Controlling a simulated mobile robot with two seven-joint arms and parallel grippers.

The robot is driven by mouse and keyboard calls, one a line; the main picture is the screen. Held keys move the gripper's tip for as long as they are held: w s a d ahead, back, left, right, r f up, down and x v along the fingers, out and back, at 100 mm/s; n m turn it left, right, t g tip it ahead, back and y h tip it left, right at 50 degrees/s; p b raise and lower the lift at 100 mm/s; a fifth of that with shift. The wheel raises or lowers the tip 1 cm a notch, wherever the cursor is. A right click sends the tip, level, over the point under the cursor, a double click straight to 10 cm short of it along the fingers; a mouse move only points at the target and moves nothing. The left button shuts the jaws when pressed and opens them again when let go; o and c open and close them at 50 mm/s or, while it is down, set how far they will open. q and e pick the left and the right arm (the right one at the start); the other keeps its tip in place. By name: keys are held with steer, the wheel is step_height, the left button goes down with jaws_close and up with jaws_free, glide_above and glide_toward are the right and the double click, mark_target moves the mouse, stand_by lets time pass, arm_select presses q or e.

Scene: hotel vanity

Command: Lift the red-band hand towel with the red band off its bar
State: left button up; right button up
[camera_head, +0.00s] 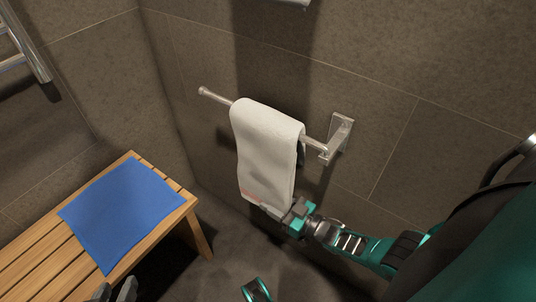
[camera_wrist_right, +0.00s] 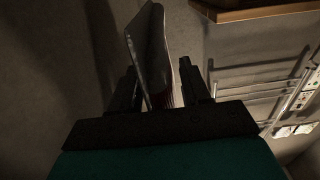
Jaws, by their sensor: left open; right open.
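The white hand towel (camera_head: 266,140) hangs folded over the metal bar (camera_head: 215,97). A strip of its red band (camera_head: 252,197) shows near its lower edge. My right gripper (camera_head: 272,210) is at the towel's lower right corner. In the right wrist view the towel (camera_wrist_right: 153,50) hangs between the two open fingers of my right gripper (camera_wrist_right: 158,85), nearer the left finger. Whether a finger touches it I cannot tell. My left gripper (camera_head: 116,291) shows only in part at the bottom edge, open, over the bench side, away from the towel.
A wooden slatted bench (camera_head: 40,240) with a blue cloth (camera_head: 122,212) stands at the left. The bar's wall bracket (camera_head: 340,133) is right of the towel. The tiled wall (camera_head: 400,80) is close behind. The bar's left end is free.

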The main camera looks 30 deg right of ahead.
steer(key=shift+w+a, duration=0.1)
jaws_close()
stand_by(0.4)
steer(key=shift+r, duration=0.1)
